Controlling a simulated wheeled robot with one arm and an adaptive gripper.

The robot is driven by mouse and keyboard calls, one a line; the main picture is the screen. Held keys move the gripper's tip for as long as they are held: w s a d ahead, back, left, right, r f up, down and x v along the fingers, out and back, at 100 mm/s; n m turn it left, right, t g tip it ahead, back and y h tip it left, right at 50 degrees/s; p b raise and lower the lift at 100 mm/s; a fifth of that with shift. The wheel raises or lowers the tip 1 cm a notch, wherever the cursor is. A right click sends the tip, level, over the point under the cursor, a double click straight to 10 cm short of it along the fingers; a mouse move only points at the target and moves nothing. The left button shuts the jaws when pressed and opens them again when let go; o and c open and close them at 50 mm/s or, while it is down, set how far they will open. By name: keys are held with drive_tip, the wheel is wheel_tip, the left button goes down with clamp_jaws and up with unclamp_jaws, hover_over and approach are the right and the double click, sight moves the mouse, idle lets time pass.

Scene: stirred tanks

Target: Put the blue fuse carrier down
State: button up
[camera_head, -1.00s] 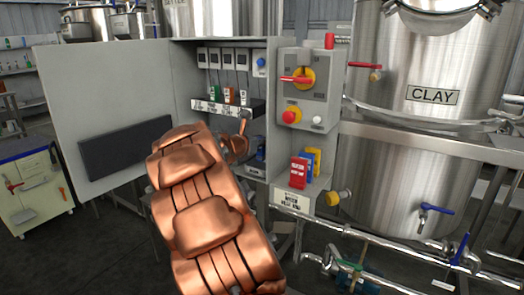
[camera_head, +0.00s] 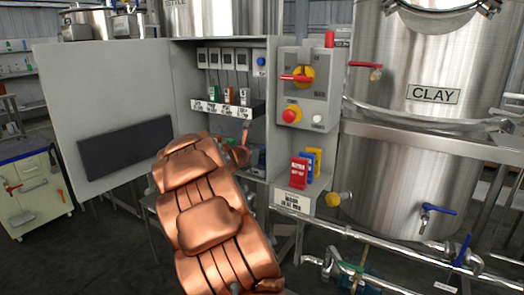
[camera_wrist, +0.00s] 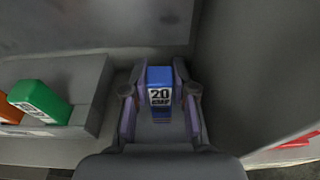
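The blue fuse carrier (camera_wrist: 160,78) shows in the wrist view with a white label reading 20. It sits between the two fingertips of my gripper (camera_wrist: 160,98), which appear closed on its sides. In the head view my gripper (camera_head: 241,152) is inside the open grey cabinet, below and in front of the fuse shelf. I cannot make out the blue carrier there, as my copper-coloured arm covers much of that area. In the wrist view a grey surface lies behind the carrier; I cannot tell whether it touches anything.
A green carrier (camera_wrist: 40,100) and an orange carrier (camera_wrist: 10,108) stand in the shelf to the left. The cabinet's side wall (camera_head: 281,110) is close on the right. Lockout tags (camera_head: 299,172) and a switch box (camera_head: 305,88) are beyond it. The open door (camera_head: 105,90) is left.

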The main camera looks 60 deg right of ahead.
drive_tip(key=o, duration=0.3)
drive_tip(key=shift+r, duration=0.1)
drive_tip(key=shift+a+r, duration=0.15)
drive_tip(key=a, duration=0.3)
drive_tip(key=a+r+p, duration=0.1)
drive_tip(key=a, duration=0.3)
drive_tip(key=a+r, duration=0.1)
drive_tip(key=a, duration=0.3)
drive_tip(key=shift+s+a+r+p, duration=0.15)
drive_tip(key=shift+s+a+p, duration=0.1)
drive_tip(key=shift+s+p, duration=0.1)
